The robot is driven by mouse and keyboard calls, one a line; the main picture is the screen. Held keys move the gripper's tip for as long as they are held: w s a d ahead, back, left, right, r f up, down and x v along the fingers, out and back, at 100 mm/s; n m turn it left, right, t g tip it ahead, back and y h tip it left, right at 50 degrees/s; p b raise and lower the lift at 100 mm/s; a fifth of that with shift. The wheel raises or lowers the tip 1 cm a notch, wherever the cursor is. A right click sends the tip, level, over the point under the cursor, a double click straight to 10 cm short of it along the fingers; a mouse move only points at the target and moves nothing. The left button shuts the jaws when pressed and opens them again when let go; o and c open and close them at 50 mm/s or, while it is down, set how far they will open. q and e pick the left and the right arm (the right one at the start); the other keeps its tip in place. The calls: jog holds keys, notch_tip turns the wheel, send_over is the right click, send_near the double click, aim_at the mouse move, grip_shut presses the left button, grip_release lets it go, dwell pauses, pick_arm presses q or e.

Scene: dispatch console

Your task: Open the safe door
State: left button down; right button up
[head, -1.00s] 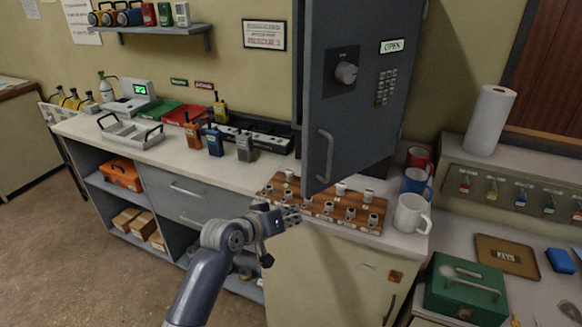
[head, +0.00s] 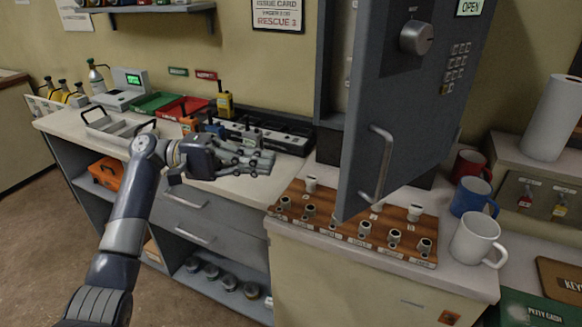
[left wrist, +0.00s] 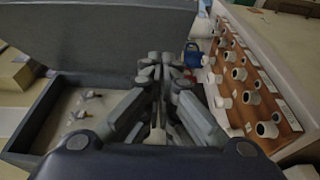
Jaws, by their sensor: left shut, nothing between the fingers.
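The grey safe door (head: 405,125) stands ajar at the right of the head view, with a dial (head: 416,38), a keypad and a vertical bar handle (head: 378,162) on its face. A strip of the safe body (head: 322,65) shows behind its left edge. My left gripper (head: 268,163) is shut and empty, left of the door and apart from its handle. In the left wrist view its fingers (left wrist: 158,75) come together before the open safe, where small items (left wrist: 85,112) show inside and the dark door panel (left wrist: 100,30) spans the top. My right gripper is out of view.
A wooden board (head: 345,228) with several white cup-like pieces lies below the door. Red, blue and white mugs (head: 475,238) stand to its right. Radios and a black charger strip (head: 260,136) stand behind my left gripper. The counter front left is fairly clear.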

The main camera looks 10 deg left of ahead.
pick_arm(q)
jog(key=s+d+p, duration=0.3)
jog(key=d+p, duration=0.1)
jog(key=d, duration=0.8)
jog(key=shift+s, duration=0.25)
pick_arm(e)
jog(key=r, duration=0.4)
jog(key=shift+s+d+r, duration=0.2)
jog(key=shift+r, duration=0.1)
